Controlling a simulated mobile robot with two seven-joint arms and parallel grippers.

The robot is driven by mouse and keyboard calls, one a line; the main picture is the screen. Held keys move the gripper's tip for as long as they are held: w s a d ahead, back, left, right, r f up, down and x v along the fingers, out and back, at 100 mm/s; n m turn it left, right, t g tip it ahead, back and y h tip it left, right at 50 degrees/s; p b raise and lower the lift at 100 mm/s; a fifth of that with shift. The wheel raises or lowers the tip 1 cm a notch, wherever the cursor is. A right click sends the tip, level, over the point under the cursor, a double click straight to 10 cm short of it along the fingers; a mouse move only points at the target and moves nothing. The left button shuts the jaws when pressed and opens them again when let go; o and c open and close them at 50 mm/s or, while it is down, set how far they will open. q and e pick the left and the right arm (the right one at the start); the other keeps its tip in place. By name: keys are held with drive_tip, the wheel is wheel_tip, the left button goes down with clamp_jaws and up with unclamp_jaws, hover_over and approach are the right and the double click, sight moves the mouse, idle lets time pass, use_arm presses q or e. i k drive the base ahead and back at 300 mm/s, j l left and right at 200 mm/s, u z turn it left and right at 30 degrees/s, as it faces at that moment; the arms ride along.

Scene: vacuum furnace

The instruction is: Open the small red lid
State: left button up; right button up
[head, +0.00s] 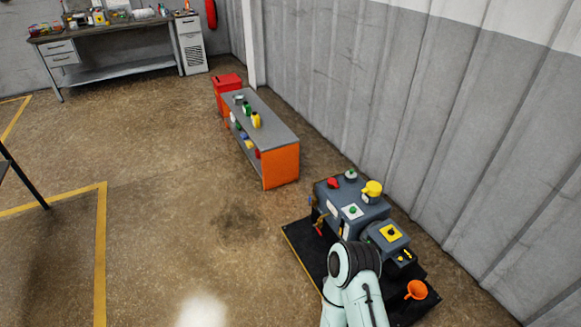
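The small red lid (333,183) sits on the top left of the grey-blue pump machine (325,196), close to a small green-topped part (351,174) and a yellow cap (372,188). It looks closed, but it is too small to be sure. One of my arms rises from the bottom edge in front of the machine and hides part of its lower front. Neither of my grippers shows in the head view. No gripper is seen touching the lid.
The machine stands on a black base (300,240) near the corrugated wall (400,110). An orange funnel (416,289) is at its right front. A grey-topped orange bench (280,167) with bottles stands behind it.

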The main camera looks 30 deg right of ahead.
sight(333, 182)
drive_tip(key=i+j+z, duration=0.15)
drive_tip(key=i, duration=1.5)
drive_tip(key=i+z, duration=0.8)
drive_tip(key=i+j+z, duration=0.2)
drive_tip(key=z, duration=0.2)
drive_tip(key=i+l+z, duration=0.1)
drive_tip(key=i+z, duration=0.65)
drive_tip(key=z, duration=0.15)
